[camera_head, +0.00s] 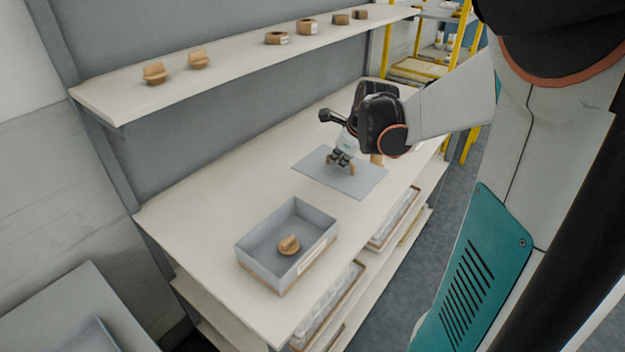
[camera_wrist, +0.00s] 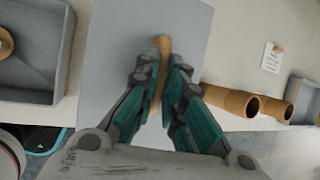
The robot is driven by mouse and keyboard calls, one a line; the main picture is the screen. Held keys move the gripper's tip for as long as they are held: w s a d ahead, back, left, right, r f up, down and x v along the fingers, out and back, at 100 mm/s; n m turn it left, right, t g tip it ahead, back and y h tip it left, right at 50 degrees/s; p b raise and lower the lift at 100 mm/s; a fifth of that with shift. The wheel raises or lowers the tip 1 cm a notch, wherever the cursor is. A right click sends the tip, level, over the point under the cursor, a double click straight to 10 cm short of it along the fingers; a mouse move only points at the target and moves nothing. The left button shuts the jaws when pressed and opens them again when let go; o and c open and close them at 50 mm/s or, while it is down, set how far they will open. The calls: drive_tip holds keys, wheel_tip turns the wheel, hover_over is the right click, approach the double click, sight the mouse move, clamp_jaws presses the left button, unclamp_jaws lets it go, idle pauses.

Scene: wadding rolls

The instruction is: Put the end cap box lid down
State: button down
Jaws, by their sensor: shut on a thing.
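The end cap box lid (camera_head: 362,183) is a flat grey panel with a tan handle on its top. In the head view it is at or just above the bench top, behind the open box; I cannot tell if it touches. My gripper (camera_head: 341,163) is above the lid with its fingers on the handle. In the wrist view the lid (camera_wrist: 112,50) lies under my gripper (camera_wrist: 160,78), which is shut on the tan handle (camera_wrist: 161,47). The grey end cap box (camera_head: 262,237) stands open nearer the camera with one tan end cap (camera_head: 288,245) inside.
The bench top (camera_head: 215,215) is clear left of the lid. An upper shelf (camera_head: 225,66) holds several tan caps and rings. Two cardboard tubes (camera_wrist: 231,100) lie right of the lid in the wrist view. Trays (camera_head: 335,300) sit on a shelf below.

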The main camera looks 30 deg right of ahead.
sight(347, 180)
wheel_tip(347, 180, down, 12)
drive_tip(key=b, duration=0.4)
drive_tip(key=shift+r, duration=0.1)
drive_tip(key=c, duration=1.7)
unclamp_jaws()
drive_tip(key=p+v, duration=0.4)
drive_tip(key=v, duration=0.8)
drive_tip(key=shift+s+p, duration=0.1)
drive_tip(key=shift+p, duration=0.2)
